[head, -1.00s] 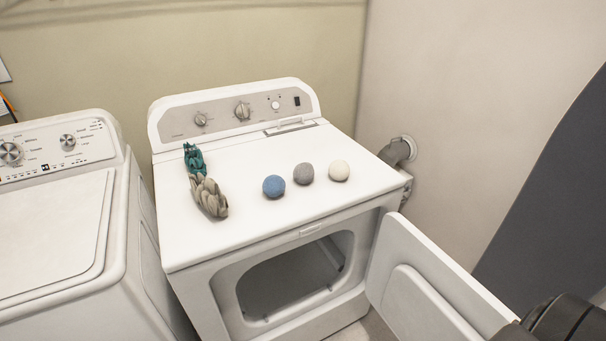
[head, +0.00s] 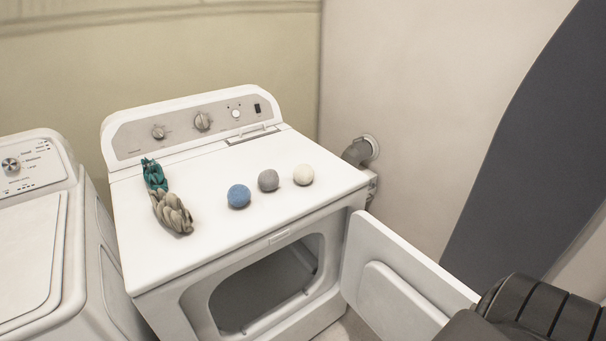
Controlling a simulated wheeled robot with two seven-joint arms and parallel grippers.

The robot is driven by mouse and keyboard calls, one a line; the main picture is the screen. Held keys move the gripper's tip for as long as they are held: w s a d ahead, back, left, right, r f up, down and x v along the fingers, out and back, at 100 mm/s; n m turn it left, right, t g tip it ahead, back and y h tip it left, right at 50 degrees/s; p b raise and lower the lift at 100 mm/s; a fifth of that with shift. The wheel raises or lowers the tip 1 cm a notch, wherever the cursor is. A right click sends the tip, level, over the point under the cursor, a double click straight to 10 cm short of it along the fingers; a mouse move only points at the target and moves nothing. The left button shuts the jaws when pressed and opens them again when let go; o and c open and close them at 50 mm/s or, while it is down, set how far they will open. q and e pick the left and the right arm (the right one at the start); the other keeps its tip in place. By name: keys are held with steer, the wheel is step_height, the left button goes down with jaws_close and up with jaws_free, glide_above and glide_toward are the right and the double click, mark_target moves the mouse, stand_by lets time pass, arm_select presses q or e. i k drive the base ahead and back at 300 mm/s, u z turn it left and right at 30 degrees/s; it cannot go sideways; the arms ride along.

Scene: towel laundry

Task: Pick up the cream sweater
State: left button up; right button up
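I see no cream sweater that I can make out. A crumpled grey-beige bundle (head: 172,212) lies on the left part of the dryer top, with a smaller teal bundle (head: 154,174) just behind it; I cannot tell exactly what either one is. The dryer (head: 225,245) has its front door (head: 405,285) swung open to the right, and the part of the drum that shows looks empty. Neither of my grippers is in view. A dark part of my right arm shows at the lower right corner.
A blue ball (head: 239,196), a grey ball (head: 268,180) and a cream ball (head: 303,174) sit in a row on the dryer top. A white washer (head: 30,255) stands at the left. A dark board (head: 520,140) leans at the right wall. The open door juts forward.

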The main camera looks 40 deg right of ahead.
mark_target(169, 208)
steer(key=u, duration=1.6)
steer(key=k, duration=1.3)
steer(key=z, duration=2.3)
steer(key=i, duration=0.5)
steer(key=u, duration=0.05)
